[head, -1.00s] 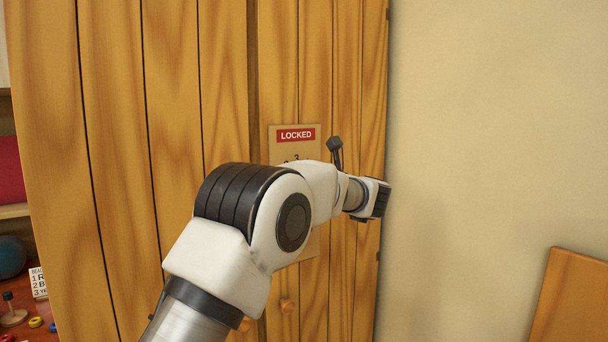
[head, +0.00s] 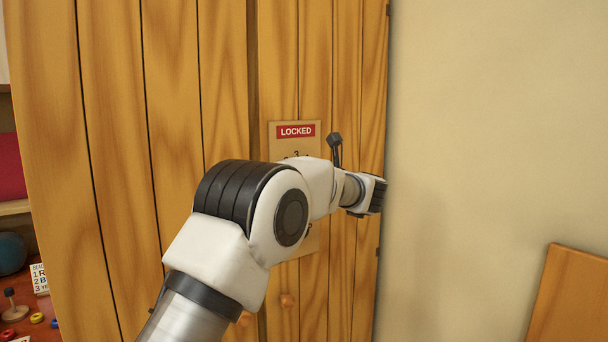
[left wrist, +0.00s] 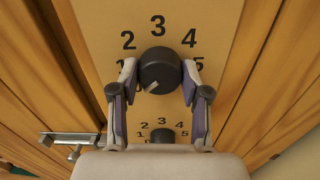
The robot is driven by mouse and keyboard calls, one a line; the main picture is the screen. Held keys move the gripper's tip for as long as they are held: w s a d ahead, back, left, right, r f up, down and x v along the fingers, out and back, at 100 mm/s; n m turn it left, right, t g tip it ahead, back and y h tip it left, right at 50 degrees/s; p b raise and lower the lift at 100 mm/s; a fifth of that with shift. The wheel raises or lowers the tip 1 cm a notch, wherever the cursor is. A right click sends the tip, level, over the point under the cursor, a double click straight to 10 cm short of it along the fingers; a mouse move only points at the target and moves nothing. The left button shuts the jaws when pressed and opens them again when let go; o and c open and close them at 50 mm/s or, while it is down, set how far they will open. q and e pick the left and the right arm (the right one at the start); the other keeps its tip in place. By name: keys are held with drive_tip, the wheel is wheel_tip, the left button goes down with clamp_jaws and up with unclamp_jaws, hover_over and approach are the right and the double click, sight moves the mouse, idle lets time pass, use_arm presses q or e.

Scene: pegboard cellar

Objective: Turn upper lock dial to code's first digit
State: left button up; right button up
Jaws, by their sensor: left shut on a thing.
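In the left wrist view, the upper lock dial (left wrist: 160,68) is a dark round knob with the digits 2, 3 and 4 around its top. A digit at each side is partly covered by the fingers. A pale pointer mark on the knob points to the lower left, away from the 3. My left gripper (left wrist: 158,80) is shut on this dial, a finger at each side. The lock plate (head: 285,130) with a red LOCKED sign (head: 296,131) shows in the head view, where my left arm hides both dials. My right gripper is not in view.
A smaller lower dial (left wrist: 161,135) with its own digits sits just below my fingers. A metal latch bar (left wrist: 72,138) is at the left. Round wooden knobs (head: 287,300) are below the plate. A bare wall (head: 490,120) stands right of the cabinet.

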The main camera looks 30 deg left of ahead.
use_arm(q)
drive_tip(key=m+p, duration=0.7)
drive_tip(key=m, duration=0.4)
drive_tip(key=m+p, duration=0.7)
drive_tip(key=m, duration=0.4)
drive_tip(key=r+m+p, duration=0.1)
drive_tip(key=m+p, duration=0.7)
drive_tip(key=m, duration=0.3)
drive_tip(key=shift+m, duration=0.3)
drive_tip(key=m+p, duration=0.3)
drive_tip(key=m, duration=0.2)
drive_tip(key=shift+p, duration=0.3)
drive_tip(key=shift+f+m+p, duration=0.2)
drive_tip(key=shift+m+p, duration=0.9)
drive_tip(key=shift+m, duration=1.6)
